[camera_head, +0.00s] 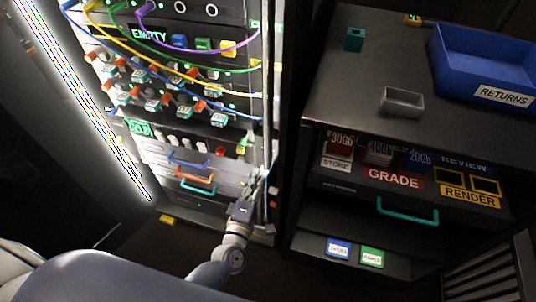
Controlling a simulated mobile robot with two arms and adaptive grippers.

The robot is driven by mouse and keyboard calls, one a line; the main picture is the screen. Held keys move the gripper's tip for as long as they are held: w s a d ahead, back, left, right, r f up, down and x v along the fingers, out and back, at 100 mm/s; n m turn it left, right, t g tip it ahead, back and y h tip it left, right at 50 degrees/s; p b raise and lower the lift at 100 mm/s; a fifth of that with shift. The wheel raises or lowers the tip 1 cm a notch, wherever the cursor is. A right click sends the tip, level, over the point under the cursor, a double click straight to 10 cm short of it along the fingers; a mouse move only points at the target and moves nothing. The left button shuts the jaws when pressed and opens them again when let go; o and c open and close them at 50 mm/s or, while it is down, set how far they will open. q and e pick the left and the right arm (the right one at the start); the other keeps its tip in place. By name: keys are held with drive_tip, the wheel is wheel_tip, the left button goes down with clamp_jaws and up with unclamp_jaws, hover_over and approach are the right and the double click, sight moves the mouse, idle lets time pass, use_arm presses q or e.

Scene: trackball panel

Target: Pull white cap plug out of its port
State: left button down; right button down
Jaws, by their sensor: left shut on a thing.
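My left gripper (258,188) reaches up from the bottom at the lower right edge of the rack (190,160). It is shut on a small pale thing at the rack's right side strip, which looks like the white cap plug. The fingers hide most of it, and I cannot tell how deep it sits in its port. A row of small white and red knobs or plugs (173,140) sits higher on the rack, left of the gripper. My right gripper is not in view.
Coloured cables (185,52) cross the rack's upper part. Blue, orange and teal handles (193,177) are left of my gripper. To the right, a dark cabinet (350,85) holds a blue RETURNS bin (480,65) and a grey tray (402,101). A bright light strip (85,95) runs along the left.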

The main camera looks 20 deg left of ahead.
use_arm(q)
drive_tip(key=s+p, duration=0.1)
drive_tip(key=s, duration=0.8)
drive_tip(key=shift+a, duration=0.15)
idle(0.4)
